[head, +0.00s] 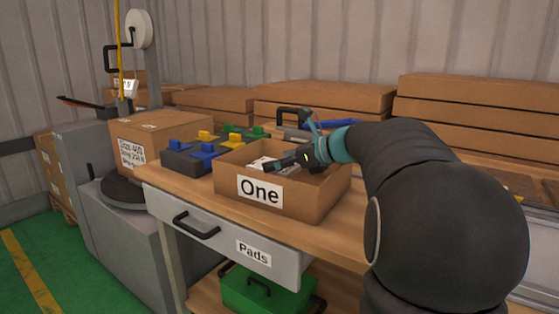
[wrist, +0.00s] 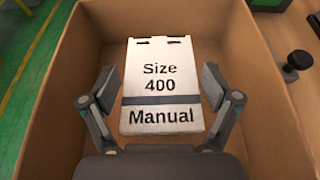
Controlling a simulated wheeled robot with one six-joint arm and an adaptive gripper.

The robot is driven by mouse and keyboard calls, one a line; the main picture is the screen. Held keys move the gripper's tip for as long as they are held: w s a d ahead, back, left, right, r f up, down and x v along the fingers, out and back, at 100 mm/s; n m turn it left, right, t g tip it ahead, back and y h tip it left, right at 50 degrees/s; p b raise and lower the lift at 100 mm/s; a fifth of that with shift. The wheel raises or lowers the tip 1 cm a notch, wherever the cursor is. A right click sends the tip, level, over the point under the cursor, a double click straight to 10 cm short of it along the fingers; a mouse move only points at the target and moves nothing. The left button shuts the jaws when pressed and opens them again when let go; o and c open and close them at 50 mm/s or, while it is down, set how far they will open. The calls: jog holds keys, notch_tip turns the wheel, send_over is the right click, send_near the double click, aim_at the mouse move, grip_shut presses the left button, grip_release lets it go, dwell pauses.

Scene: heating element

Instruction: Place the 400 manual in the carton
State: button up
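The manual (wrist: 161,92), white with a dark band and the words "Size 400 Manual", lies inside the open cardboard box in the wrist view. The box (head: 222,190) is labelled "One" in the head view and stands on the workbench. My gripper (wrist: 160,88) is over the box interior with its fingers spread, one on each side of the manual, with gaps showing between them and it. In the head view my gripper (head: 290,160) reaches into the box and hides part of the manual. A closed carton (head: 165,140) with a printed size label stands left of the box.
Flat cardboard boxes (head: 325,97) are stacked along the back. A drawer labelled "Pads" (head: 215,232) is under the bench top. A green toolbox (head: 262,292) is on the lower shelf.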

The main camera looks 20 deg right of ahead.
dwell(0.3)
jog(key=shift+r, duration=0.2)
jog(key=v, duration=1.2)
jog(key=shift+r+p, duration=0.35)
jog(key=shift+r, duration=0.15)
